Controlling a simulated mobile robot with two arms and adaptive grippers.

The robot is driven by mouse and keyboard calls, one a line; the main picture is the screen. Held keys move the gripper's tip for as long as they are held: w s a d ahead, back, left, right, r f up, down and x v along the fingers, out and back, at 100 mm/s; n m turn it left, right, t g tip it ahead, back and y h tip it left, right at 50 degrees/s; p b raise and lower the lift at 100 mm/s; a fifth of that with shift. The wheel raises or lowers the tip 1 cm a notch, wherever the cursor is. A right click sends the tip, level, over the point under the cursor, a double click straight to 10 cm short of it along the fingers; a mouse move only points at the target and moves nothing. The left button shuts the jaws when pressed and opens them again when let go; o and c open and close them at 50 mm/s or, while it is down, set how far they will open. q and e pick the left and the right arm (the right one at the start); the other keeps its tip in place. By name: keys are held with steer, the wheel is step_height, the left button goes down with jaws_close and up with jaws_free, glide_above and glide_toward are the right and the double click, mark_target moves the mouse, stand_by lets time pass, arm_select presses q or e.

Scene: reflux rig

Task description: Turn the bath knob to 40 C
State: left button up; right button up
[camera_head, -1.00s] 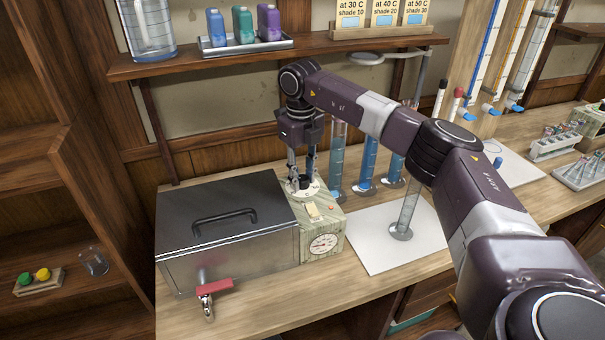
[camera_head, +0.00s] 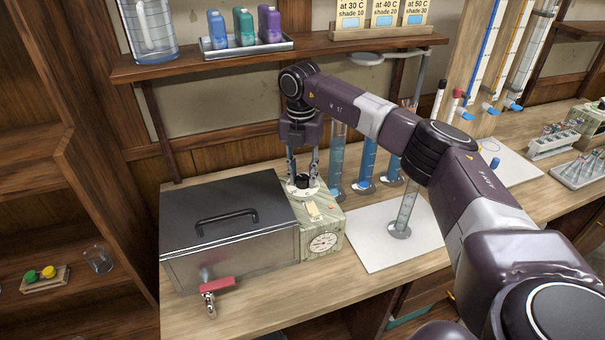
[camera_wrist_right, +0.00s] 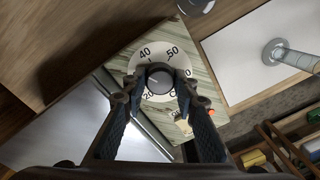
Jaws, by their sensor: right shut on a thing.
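The bath (camera_head: 225,225) is a grey metal box with a dark lid and black handle, on the bench. The green-streaked control block (camera_head: 322,226) joins its right side and bears the white dial (camera_head: 303,188). The dark round bath knob (camera_head: 303,181) sits on that dial. In the right wrist view the knob (camera_wrist_right: 158,78) stands amid the numbers 20, 40 and 50. I cannot read its setting for certain. My right gripper (camera_head: 303,178) points down, shut on the knob, with one finger on each side; both fingers show in the wrist view (camera_wrist_right: 158,92). My left gripper is out of view.
A round gauge (camera_head: 323,242) is on the block's front, and a red-handled tap (camera_head: 216,286) on the bath's front. Blue-filled cylinders (camera_head: 366,165) stand close behind the block. A white mat (camera_head: 375,250) with a clear cylinder (camera_head: 404,212) lies to the right. A shelf (camera_head: 270,55) runs above.

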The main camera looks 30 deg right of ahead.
mark_target(302, 177)
steer(key=m, duration=0.2)
steer(key=m+p, duration=0.1)
steer(key=m, duration=0.2)
steer(key=shift+w+d+r, duration=0.1)
steer(key=shift+w+r, duration=0.05)
steer(key=shift+r, duration=0.05)
steer(key=shift+m, duration=0.3)
steer(key=o, duration=1.2)
steer(key=shift+f, duration=0.1)
steer(key=shift+c, duration=0.2)
step_height(302, 177, up, 12)
